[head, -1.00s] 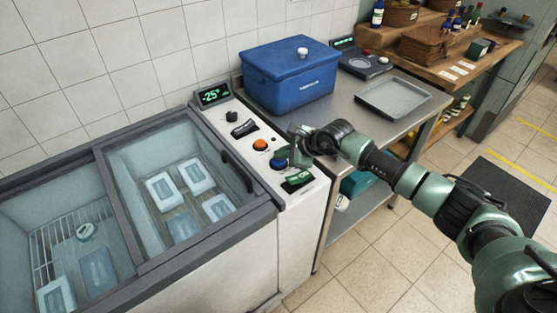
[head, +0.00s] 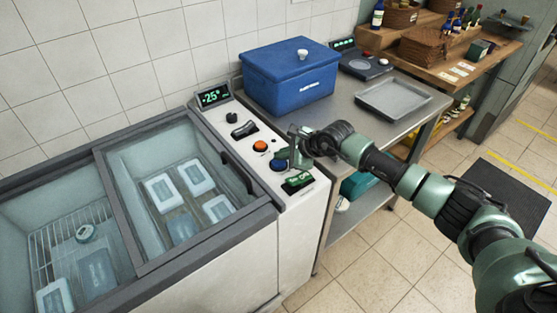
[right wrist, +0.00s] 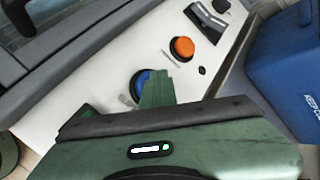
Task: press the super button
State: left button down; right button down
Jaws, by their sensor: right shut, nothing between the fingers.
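The chest freezer's white control panel (head: 310,190) carries a blue button (head: 278,164) and an orange button (head: 260,146). In the right wrist view the closed fingers (right wrist: 157,88) overlap the right part of the blue button (right wrist: 140,80). The orange button (right wrist: 183,47) is clear of them. Whether the fingers touch the blue button or push it in, I cannot tell. My left gripper is not in view.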

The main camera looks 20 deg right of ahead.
aim_at(281, 163)
jog(key=shift+r, duration=0.6)
jog(key=shift+r+p, duration=0.15)
jog(key=shift+p, duration=0.15)
jog(key=shift+r+p, duration=1.3)
jog(key=shift+r, duration=1.1)
